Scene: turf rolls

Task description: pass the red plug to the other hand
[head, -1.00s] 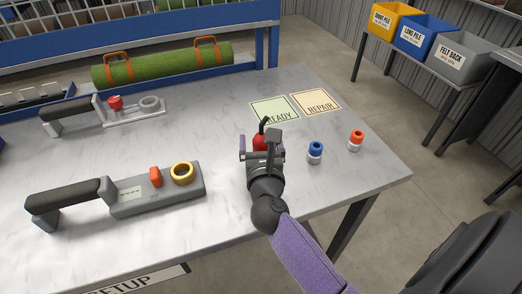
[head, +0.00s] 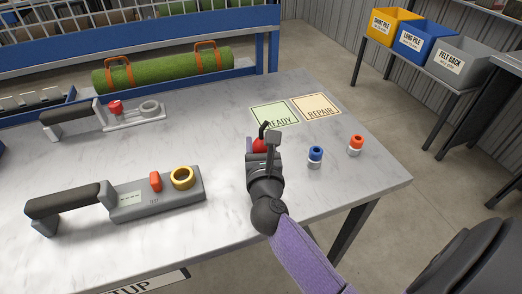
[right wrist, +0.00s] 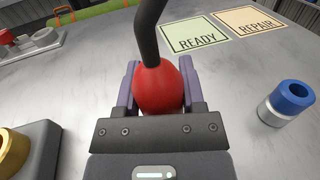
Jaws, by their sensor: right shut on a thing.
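The red plug (head: 258,145) is a rounded red body with a black bent cord rising from its top. It is mostly hidden behind my right gripper (head: 263,154) in the head view. In the right wrist view the red plug (right wrist: 158,88) sits between the two purple-grey fingers, which press on its sides. My right gripper is shut on it, over the table just in front of the READY card. I cannot tell whether the plug's underside touches the table. My left gripper is not in view.
READY (head: 274,114) and REPAIR (head: 316,106) cards lie behind the plug. Blue-topped (head: 315,156) and red-topped (head: 355,145) cylinders stand to the right. A grey handled device (head: 160,199) with a yellow ring lies left. Another handled device (head: 120,118) lies farther back. The middle table is clear.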

